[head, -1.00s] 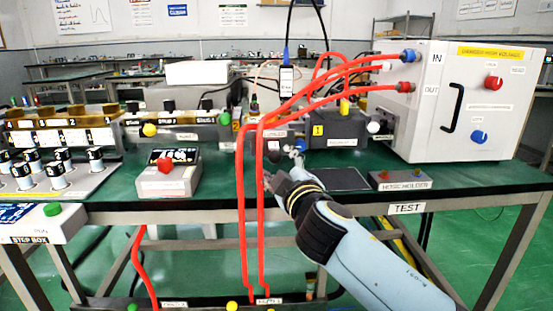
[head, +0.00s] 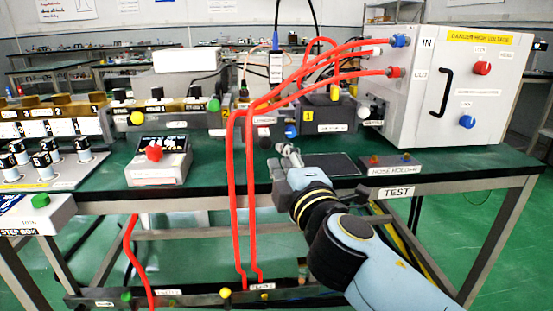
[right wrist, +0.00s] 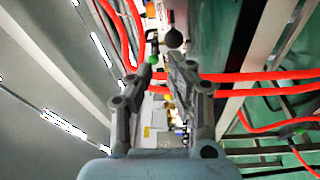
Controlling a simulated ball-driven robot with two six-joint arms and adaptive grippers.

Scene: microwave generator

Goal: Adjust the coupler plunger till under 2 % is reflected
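A grey and brass waveguide line (head: 180,116) runs along the back of the green bench, with black, yellow, green, blue and white knobs. I cannot tell which is the coupler plunger. A blue knob (head: 291,131) and a black knob (head: 265,143) stand near my right gripper (head: 288,152), which is in front of the line, apart from it. In the right wrist view its two fingers (right wrist: 161,64) are apart with nothing held; a green knob (right wrist: 153,58) and a dark round knob (right wrist: 174,38) show beyond the tips. A small meter box (head: 160,174) has a dark screen, unreadable. My left gripper is out of view.
Red hoses (head: 233,190) hang in front of the line, left of my right gripper. A white high-voltage cabinet (head: 420,100) stands at the right.

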